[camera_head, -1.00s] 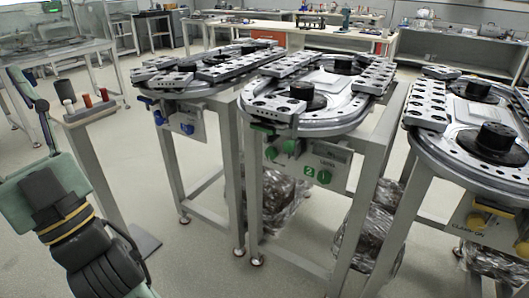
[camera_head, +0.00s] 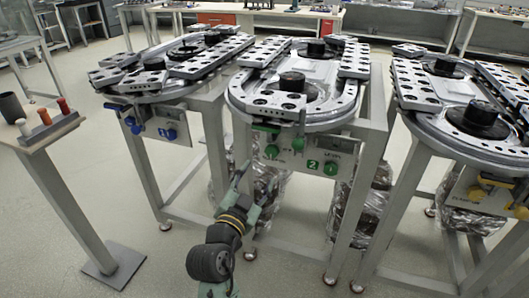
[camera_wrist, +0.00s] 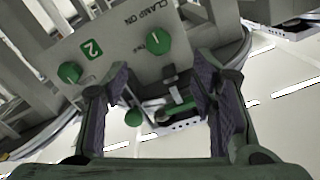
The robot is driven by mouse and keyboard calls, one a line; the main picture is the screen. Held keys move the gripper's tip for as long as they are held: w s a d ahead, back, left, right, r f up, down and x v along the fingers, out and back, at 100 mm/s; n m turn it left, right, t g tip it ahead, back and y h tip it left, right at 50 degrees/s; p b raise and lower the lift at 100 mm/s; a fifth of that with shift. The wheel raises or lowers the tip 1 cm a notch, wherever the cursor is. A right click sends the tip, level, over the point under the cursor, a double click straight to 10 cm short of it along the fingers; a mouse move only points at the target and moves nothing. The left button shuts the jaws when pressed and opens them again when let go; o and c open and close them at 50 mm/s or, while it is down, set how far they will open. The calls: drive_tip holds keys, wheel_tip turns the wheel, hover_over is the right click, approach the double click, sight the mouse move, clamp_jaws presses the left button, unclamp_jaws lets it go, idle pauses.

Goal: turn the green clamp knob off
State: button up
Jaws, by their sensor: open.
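The green clamp knob (camera_head: 272,151) sits at the left of the middle station's front panel (camera_head: 345,168). In the wrist view, which shows the panel turned over, the clamp knob (camera_wrist: 158,40) has a pale line across its face and the words "CLAMP ON" beside it. My gripper (camera_head: 241,174) is in front of the panel, below and left of the knob. In the wrist view my gripper (camera_wrist: 156,88) is open and empty. The knob appears just above the gap between its fingers, apart from them.
A second green knob (camera_wrist: 70,72) is beside the "2" label. A smaller green knob (camera_wrist: 133,117) and a green handle (camera_wrist: 178,108) show between the fingers. Left and right stations have blue (camera_head: 170,134) and yellow (camera_head: 522,213) knobs. A post stand (camera_head: 50,130) is at left.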

sight(271, 153)
drive_tip(key=p+x, duration=0.2)
drive_tip(key=x, duration=0.7)
drive_tip(key=shift+d+p, duration=0.15)
drive_tip(key=shift+p, duration=0.15)
drive_tip(key=shift+x, duration=0.85)
drive_tip(key=shift+f, duration=0.1)
drive_tip(key=c, duration=1.1)
drive_tip(key=shift+c, duration=0.2)
